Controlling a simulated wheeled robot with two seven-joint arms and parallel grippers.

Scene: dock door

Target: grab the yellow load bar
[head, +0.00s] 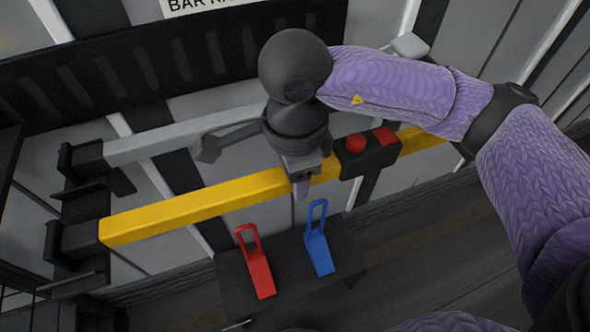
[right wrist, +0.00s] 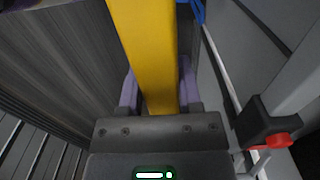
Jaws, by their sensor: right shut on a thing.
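The yellow load bar (head: 190,209) lies level across the black rack, its left end by a black bracket (head: 72,243). My right gripper (head: 300,186) is on the bar near its middle, with my arm reaching in from the right and hiding part of it. In the right wrist view the bar (right wrist: 147,50) runs between the two purple fingers (right wrist: 158,92), which are shut on it. My left gripper is not in view.
A grey bar (head: 165,138) lies behind the yellow one. A black box with red buttons (head: 367,150) sits by the yellow bar, right of my gripper. Red (head: 257,268) and blue (head: 319,245) looped pieces stand on a black block (head: 290,290) in front. A sign (head: 200,5) hangs above.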

